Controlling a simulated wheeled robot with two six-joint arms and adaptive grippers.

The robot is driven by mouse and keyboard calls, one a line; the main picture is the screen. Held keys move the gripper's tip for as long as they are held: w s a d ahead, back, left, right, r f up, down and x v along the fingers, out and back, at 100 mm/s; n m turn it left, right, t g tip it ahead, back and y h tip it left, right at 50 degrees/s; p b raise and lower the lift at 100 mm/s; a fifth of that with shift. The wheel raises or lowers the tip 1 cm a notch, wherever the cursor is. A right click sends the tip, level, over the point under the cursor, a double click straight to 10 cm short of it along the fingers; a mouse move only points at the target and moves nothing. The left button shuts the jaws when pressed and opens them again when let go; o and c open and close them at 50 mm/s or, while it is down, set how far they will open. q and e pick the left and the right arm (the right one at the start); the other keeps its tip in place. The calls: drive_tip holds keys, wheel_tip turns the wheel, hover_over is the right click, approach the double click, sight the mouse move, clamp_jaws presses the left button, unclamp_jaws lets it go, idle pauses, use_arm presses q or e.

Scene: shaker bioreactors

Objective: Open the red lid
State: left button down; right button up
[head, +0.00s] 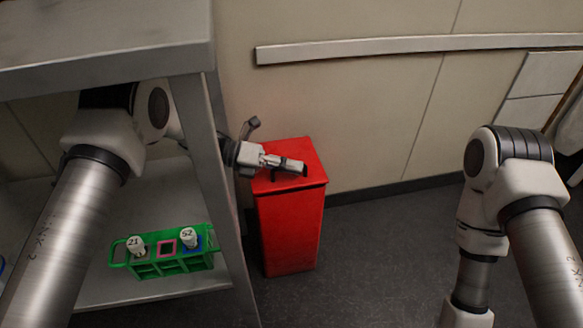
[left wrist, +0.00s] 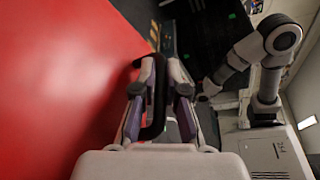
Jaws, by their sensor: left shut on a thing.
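A red bin (head: 290,232) stands on the floor beside the shelf. Its red lid (head: 308,174) lies flat and closed on top in the head view. The lid also fills the left side of the left wrist view (left wrist: 60,80). My left gripper (head: 298,166) is over the lid, shut on a black handle (left wrist: 158,100), which sits between its two fingers. In the head view the gripper hides most of the handle. My right arm (head: 500,200) is at the right of the head view; its gripper is out of the picture.
A grey metal shelf (head: 110,50) stands at the left, with its post close to my left arm. A green rack (head: 165,265) with tubes marked 21 and 52 is on its lower board. A wall rail (head: 400,45) runs behind. The floor (head: 385,255) right of the bin is clear.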

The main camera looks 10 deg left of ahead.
use_arm(q)
drive_tip(key=shift+w+r, duration=0.15)
drive_tip(key=shift+r, duration=0.45)
drive_tip(key=shift+n+g+h, duration=0.3)
drive_tip(key=shift+n, duration=0.5)
drive_tip(key=w+r, duration=0.1)
drive_tip(key=w+r+p, duration=0.1)
drive_tip(key=r, duration=0.1)
drive_tip(key=w+a+r+p, duration=0.1)
drive_tip(key=r, duration=0.1)
drive_tip(key=shift+w+a+r, duration=0.2)
drive_tip(key=shift+w+r, duration=0.2)
drive_tip(key=shift+w, duration=0.05)
drive_tip(key=shift+w+a+r, duration=0.15)
drive_tip(key=shift+w+r, duration=0.25)
drive_tip(key=shift+w, duration=0.05)
drive_tip(key=c, duration=1.5)
unclamp_jaws()
